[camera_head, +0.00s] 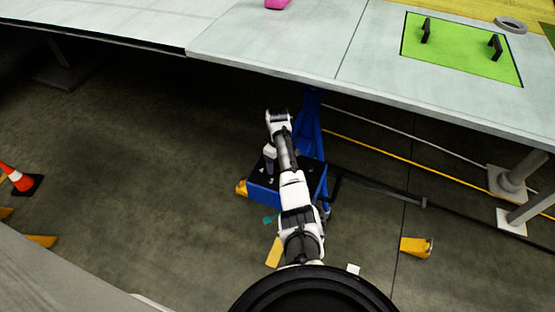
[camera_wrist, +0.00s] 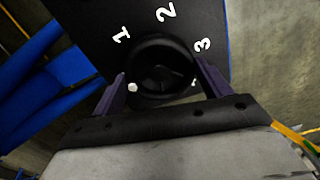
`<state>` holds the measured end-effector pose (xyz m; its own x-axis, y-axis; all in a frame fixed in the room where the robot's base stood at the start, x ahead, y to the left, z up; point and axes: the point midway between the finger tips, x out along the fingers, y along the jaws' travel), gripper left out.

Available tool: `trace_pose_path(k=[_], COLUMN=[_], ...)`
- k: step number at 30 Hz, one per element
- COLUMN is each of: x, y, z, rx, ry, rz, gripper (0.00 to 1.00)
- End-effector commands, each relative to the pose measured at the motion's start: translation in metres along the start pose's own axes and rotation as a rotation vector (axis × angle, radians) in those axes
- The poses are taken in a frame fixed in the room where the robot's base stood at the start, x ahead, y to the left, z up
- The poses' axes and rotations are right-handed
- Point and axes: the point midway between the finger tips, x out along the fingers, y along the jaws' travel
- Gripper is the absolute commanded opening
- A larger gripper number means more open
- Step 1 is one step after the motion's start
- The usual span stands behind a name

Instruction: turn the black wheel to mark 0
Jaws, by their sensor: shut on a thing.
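The black wheel (camera_wrist: 161,72) sits on a dark panel (camera_wrist: 110,15) with white marks 1, 2 and 3 around its upper side. Mark 0 is not readable. A white dot (camera_wrist: 132,87) shows at the wheel's lower left, by the left finger. A small white patch shows by the right finger, too covered to read. My gripper (camera_wrist: 163,74) is shut on the wheel, with one purple finger on each side. In the head view my gripper (camera_head: 269,166) points down at the black top of a blue box (camera_head: 262,194); the wheel cannot be made out there.
A blue post (camera_head: 308,125) rises behind the box, below the edge of a large pale table (camera_head: 290,45). Yellow pieces, including a block (camera_head: 415,247), lie on the floor. An orange cone (camera_head: 18,178) stands at the left.

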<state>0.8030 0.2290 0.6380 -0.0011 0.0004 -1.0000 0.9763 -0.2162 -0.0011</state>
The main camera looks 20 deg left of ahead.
Motion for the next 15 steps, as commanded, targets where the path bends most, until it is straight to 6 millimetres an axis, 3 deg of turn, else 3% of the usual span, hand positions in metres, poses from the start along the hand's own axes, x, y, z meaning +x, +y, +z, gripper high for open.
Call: trace_pose_path(k=[9,10,15], x=[0.0008,0.0008,0.0005], y=[-0.0011,-0.0011,-0.0006], z=[0.0006,0.0006,0.0004], rx=[-0.006,-0.006,-0.004], ry=[-0.004,-0.004,-0.003], rz=[-0.003,-0.003,-0.001], gripper=[0.54,0.78,0.99])
